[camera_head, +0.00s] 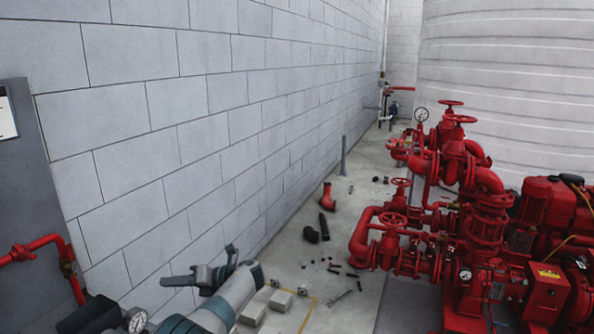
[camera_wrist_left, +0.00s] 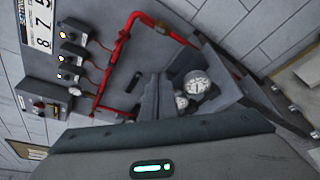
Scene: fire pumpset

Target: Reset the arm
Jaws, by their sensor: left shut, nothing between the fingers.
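My left arm (camera_head: 230,294) comes up from the bottom of the head view, light grey with dark joints. My left gripper (camera_head: 180,280) is at its upper end, in front of the block wall. It is shut and holds nothing. In the left wrist view a grey-green housing of mine with a lit green strip fills the bottom. My right gripper is not in view.
Red pumps, valves and pipes (camera_head: 487,215) stand at the right. A grey cabinet (camera_head: 40,190) with a red pipe (camera_head: 35,245) is at the left. Round gauges (camera_wrist_left: 197,82) show beyond my wrist. Loose pipe fittings (camera_head: 327,199) lie on the floor along the wall.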

